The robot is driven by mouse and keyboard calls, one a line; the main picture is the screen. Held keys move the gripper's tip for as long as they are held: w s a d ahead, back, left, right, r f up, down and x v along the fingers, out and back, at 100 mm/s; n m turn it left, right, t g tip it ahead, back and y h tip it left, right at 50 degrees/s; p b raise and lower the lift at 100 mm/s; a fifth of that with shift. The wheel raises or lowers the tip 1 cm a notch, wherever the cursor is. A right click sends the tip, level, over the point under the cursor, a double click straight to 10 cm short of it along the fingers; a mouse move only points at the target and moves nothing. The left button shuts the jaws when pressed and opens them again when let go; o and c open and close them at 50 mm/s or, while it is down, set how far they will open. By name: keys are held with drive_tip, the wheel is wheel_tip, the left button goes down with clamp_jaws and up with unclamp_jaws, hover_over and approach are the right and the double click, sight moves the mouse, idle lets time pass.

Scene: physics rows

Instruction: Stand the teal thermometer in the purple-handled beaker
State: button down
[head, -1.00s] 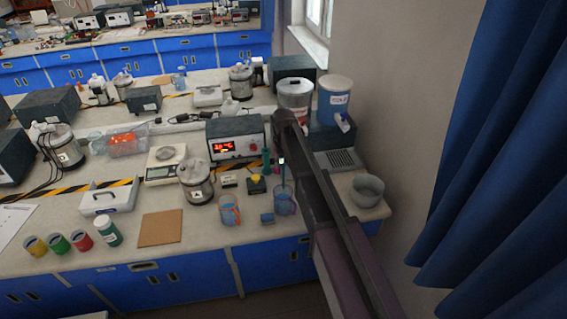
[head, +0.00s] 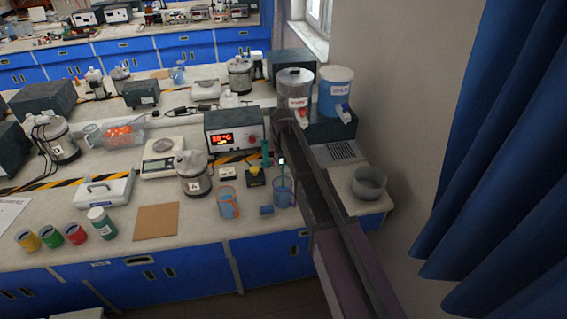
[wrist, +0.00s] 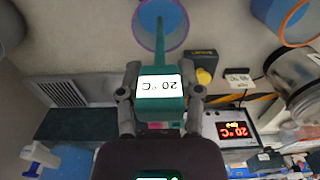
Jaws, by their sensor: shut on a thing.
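My gripper (wrist: 158,100) is shut on the teal thermometer (wrist: 160,108), with one finger on each side of its body. The thermometer's white display reads 20 °C, upside down in the wrist view. Its thin teal probe points to the purple-rimmed beaker (wrist: 180,42) and appears to reach inside its mouth. In the head view the probe (head: 282,176) runs down into the purple-handled beaker (head: 285,198), which stands near the bench's front edge and holds blue liquid. My arm hides most of the gripper there. How deep the tip is, I cannot tell.
A yellow-and-black device (head: 255,178) and a lit red-display box (head: 234,132) are behind. A grey bowl (head: 369,184) stands at right.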

drive_tip(key=shift+f+b, duration=1.7)
drive_tip(key=shift+f, duration=0.15)
drive_tip(key=shift+c, duration=1)
unclamp_jaws()
drive_tip(key=shift+r, duration=0.2)
